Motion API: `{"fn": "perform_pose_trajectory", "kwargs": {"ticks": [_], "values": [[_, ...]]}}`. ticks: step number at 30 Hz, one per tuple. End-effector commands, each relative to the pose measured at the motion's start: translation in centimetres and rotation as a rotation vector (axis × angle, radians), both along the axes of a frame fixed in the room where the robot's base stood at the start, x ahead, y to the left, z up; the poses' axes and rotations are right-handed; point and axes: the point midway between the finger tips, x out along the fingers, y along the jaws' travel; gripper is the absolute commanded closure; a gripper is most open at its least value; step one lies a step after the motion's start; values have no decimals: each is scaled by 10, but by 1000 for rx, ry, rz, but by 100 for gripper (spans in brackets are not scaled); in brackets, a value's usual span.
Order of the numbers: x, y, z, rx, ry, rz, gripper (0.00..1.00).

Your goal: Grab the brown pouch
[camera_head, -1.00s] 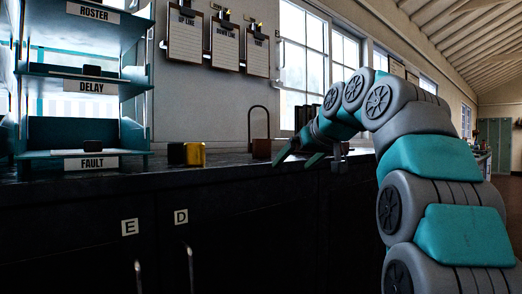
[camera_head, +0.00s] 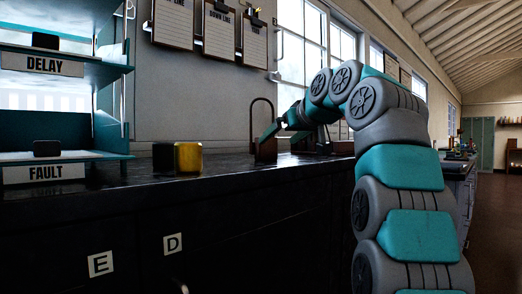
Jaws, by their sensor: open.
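A small brown block-like thing (camera_head: 266,152), which looks like the brown pouch, stands on the dark counter (camera_head: 215,178) below a thin dark hoop-shaped pipe. It is partly covered by my gripper, so its full outline is hidden. My gripper (camera_head: 278,141) is open, with one teal finger reaching down to the left across the top of the brown thing. The other finger is hard to make out against the dark background. I cannot tell whether the fingers touch the brown thing or are on either side of it.
A black and yellow block (camera_head: 188,157) stands on the counter to the left. A teal shelf rack (camera_head: 112,135) marked DELAY and FAULT holds small black things. Clipboards (camera_head: 219,32) hang on the wall. The counter between block and brown thing is clear.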

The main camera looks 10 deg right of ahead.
Motion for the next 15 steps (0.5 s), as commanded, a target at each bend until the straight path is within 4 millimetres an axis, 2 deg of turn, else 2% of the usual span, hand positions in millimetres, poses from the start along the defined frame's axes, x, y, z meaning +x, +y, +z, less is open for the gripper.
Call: {"fn": "perform_pose_trajectory", "kwargs": {"ticks": [5,15], "values": [[16,5,-7,1,2,1,0],[41,12,-5,0,-1,0,0]]}}
